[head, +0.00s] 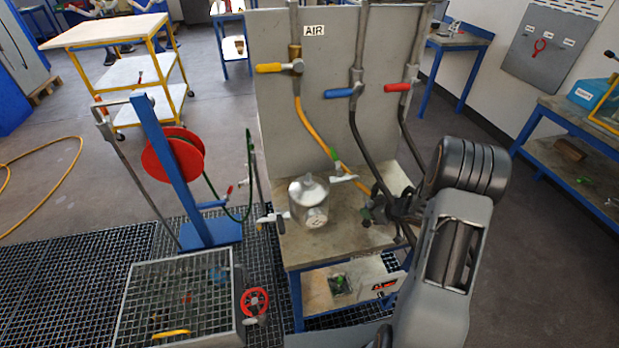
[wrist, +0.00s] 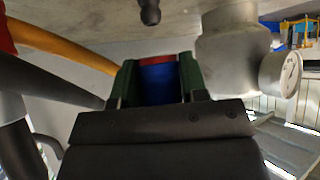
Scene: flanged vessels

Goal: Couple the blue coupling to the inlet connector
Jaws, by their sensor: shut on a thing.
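My gripper (wrist: 158,82) is shut on the blue coupling (wrist: 158,88), which has a red band at its far end; the dark green fingers flank it. In the head view my gripper (head: 374,208) is over the bench to the right of the vessel (head: 311,203), and the coupling cannot be made out there. The vessel also shows in the wrist view (wrist: 229,50), to the right of the coupling and apart from it. A dark rounded stub (wrist: 150,12) lies beyond the coupling, with a gap between; I cannot tell whether it is the inlet connector.
A pressure gauge (wrist: 281,74) sticks out beside the vessel. An upright panel (head: 310,90) carries valves with yellow (head: 270,68), blue (head: 339,93) and red (head: 397,87) handles. An orange hose (head: 312,125) and dark hoses hang near my gripper. The bench top (head: 308,249) is clear in front.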

